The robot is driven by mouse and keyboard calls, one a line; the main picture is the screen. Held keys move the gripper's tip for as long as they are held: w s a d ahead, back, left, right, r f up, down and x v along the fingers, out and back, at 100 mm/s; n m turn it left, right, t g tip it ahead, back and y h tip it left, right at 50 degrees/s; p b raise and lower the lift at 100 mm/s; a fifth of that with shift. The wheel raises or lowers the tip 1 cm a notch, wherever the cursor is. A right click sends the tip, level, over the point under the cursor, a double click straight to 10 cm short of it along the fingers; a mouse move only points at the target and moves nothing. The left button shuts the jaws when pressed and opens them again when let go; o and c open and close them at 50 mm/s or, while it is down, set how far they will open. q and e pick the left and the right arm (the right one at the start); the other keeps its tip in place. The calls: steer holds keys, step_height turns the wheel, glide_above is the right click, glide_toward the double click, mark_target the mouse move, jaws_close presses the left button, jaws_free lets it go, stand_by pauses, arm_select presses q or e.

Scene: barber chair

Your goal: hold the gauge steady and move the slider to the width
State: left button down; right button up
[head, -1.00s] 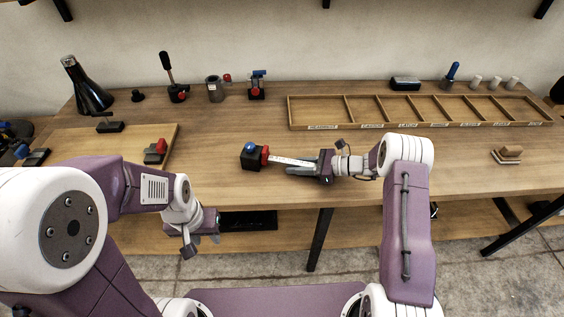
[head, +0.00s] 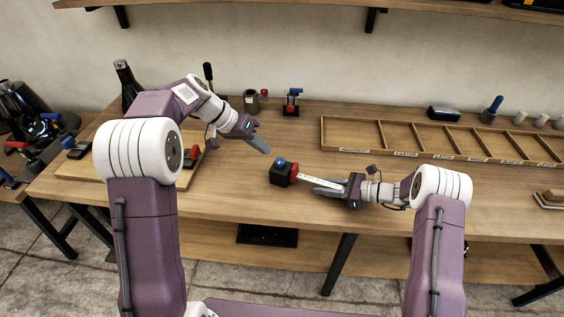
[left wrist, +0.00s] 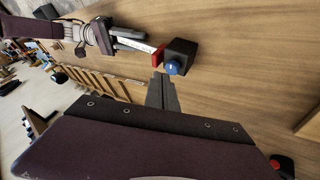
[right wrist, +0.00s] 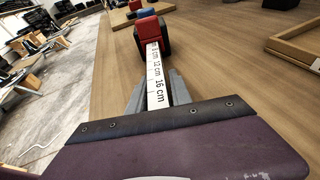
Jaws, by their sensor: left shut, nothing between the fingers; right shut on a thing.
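The gauge has a white ruler (head: 318,181) marked in cm, a black block (head: 279,177) with a blue knob (head: 281,162), and a red slider (head: 293,173) beside the block. In the right wrist view the slider (right wrist: 147,28) is at the far end of the ruler (right wrist: 155,80); the 12 and 16 cm marks show. My right gripper (head: 324,187) is shut on the ruler's near end. My left gripper (head: 264,147) is shut and empty, beyond the block and apart from it. In the left wrist view its fingertips (left wrist: 160,80) show close to the blue knob (left wrist: 172,67).
A long wooden compartment tray (head: 325,135) with labels lies at the back right. A wooden board (head: 120,182) with small fixtures is at the left. A grey fitting (head: 251,101) and a blue-handled valve (head: 291,104) stand behind. The tabletop around the gauge is clear.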

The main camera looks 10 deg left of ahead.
arm_select(q)
steer(key=x, duration=1)
steer(key=s+d, duration=0.2)
steer(key=d, duration=0.6)
steer(key=shift+s, duration=0.25)
arm_select(e)
steer(key=shift+s+a, duration=0.1)
arm_select(q)
steer(key=shift+f, duration=0.1)
arm_select(e)
steer(key=shift+r, duration=0.1)
arm_select(q)
step_height(320, 180, up, 9)
glide_above(282, 173)
steer(key=s+d, duration=0.2)
steer(key=s, duration=0.2)
steer(key=shift+s+f, duration=0.2)
steer(key=shift+f, duration=0.05)
